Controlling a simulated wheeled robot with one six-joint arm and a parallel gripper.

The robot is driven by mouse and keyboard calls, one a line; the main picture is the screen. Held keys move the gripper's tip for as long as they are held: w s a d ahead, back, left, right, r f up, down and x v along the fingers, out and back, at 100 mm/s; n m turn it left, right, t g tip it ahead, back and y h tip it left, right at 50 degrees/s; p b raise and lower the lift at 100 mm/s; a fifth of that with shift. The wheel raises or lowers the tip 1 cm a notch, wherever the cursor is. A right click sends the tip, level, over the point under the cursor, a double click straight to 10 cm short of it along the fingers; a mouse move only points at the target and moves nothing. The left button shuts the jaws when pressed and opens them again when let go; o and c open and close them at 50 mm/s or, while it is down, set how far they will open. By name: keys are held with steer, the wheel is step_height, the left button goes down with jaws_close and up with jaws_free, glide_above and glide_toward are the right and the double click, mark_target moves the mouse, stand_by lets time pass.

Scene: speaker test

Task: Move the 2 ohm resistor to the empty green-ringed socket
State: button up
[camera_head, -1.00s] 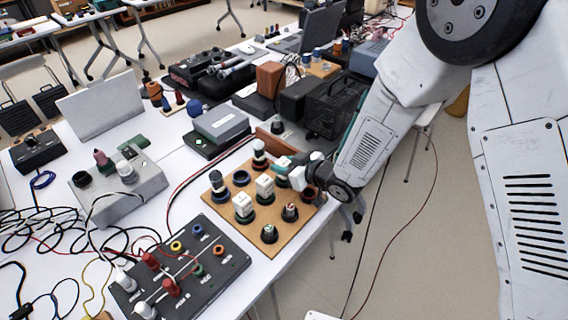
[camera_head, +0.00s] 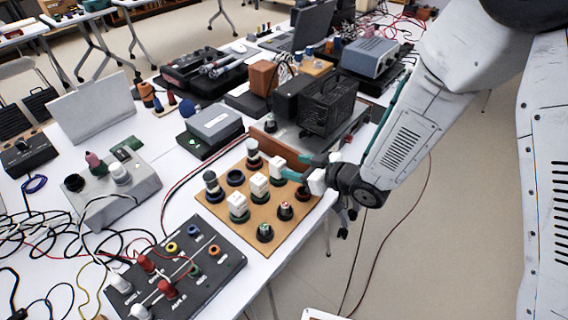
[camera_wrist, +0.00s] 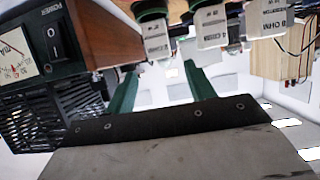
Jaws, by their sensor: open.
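The tan board (camera_head: 228,222) on the table carries three white block resistors in a diagonal row. They are a near block (camera_head: 238,204), a middle block (camera_head: 259,186) and a far block (camera_head: 277,168). My gripper (camera_head: 288,174) is open at the far block, on its right side. In the wrist view my green fingers (camera_wrist: 160,70) are apart, with one white block (camera_wrist: 156,42) beyond the gap between their tips. The right block (camera_wrist: 271,18) appears to read 8 OHM; I cannot read which is 2 ohm. I cannot make out an empty green-ringed socket.
A black panel (camera_head: 195,285) lies in front.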

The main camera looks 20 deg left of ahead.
steer(key=shift+v, duration=2.15)
steer(key=w+d+r+m+t+h, duration=0.2)
steer(key=w+d+r+h, duration=0.15)
steer(key=d, duration=0.35)
steer(key=w+d+r+m+t+h, duration=0.1)
steer(key=w+d+r+m+h, duration=0.15)
steer(key=d+r, duration=0.35)
steer(key=s+d+r+m+h, duration=0.2)
steer(key=d+r+h, duration=0.1)
steer(key=d, duration=0.4)
steer(key=s+d+r+m+h, duration=0.2)
steer(key=d+r+h, duration=0.1)
steer(key=d, duration=0.4)
steer(key=s+d+r+m+g, duration=0.1)
steer(key=s+d+r+g, duration=0.1)
steer(key=s, duration=0.6)
steer(key=s+d+r+m+g, duration=0.2)
steer(key=s+d, duration=0.1)
steer(key=s, duration=0.5)
steer(key=s+d+r+m+g, duration=0.2)
steer(key=s+r+g, duration=0.1)
steer(key=s, duration=0.5)
steer(key=shift+d+h, duration=0.3)
steer(key=shift+d, duration=0.05)
